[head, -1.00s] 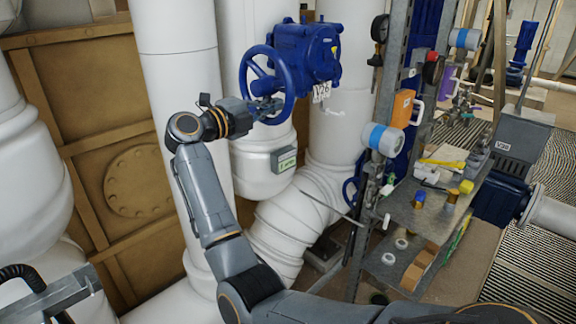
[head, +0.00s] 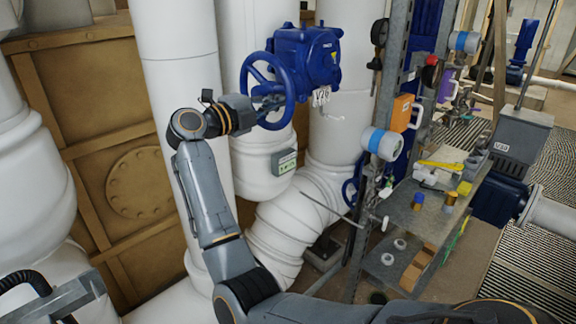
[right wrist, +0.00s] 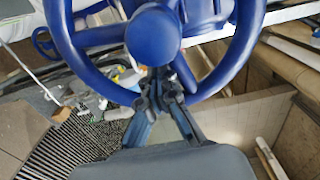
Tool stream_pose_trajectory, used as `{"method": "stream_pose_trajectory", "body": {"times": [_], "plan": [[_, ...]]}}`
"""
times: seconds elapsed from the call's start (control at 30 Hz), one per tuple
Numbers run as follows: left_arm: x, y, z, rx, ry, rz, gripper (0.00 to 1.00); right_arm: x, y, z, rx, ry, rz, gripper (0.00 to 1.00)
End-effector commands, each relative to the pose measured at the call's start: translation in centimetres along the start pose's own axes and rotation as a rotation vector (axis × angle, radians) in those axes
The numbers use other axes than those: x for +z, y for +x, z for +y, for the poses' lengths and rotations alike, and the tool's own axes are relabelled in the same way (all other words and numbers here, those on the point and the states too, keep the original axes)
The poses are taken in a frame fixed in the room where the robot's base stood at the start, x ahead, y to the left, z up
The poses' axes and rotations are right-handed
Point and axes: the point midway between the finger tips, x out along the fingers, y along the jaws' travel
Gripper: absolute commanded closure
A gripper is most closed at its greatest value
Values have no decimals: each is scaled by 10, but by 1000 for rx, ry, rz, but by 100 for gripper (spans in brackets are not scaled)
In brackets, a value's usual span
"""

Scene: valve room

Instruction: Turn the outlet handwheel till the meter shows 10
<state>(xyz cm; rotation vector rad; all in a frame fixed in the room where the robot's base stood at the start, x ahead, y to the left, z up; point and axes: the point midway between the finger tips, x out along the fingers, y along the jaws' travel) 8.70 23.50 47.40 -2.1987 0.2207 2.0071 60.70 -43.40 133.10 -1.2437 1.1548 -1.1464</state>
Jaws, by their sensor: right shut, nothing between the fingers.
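The blue handwheel (head: 246,83) is on a blue valve gearbox (head: 308,55) against white pipes, with a tag hanging beside it. My right gripper (head: 277,103) is shut and empty, its fingertips at the lower part of the wheel. In the right wrist view the fingers (right wrist: 163,86) are just below the hub, in the gap between hub and rim (right wrist: 237,62). I cannot tell whether they touch a spoke. A small grey box with a green display (head: 284,161), seemingly the meter, is on the pipe below. Its number is too small to read. My left gripper's fingers do not show.
A metal rack with a shelf (head: 405,212) holding small items stands right of the wheel. An orange box (head: 402,110) and a blue-and-white cylinder (head: 382,141) are on its upright. White pipes (head: 178,60) stand close behind my right arm.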

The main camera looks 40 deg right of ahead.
Motion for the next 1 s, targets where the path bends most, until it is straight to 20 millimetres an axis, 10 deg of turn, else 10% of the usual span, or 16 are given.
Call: {"method": "stream_pose_trajectory", "body": {"times": [1.0], "plan": [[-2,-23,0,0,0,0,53,3,0,-31,-6,2,-1,100]]}}
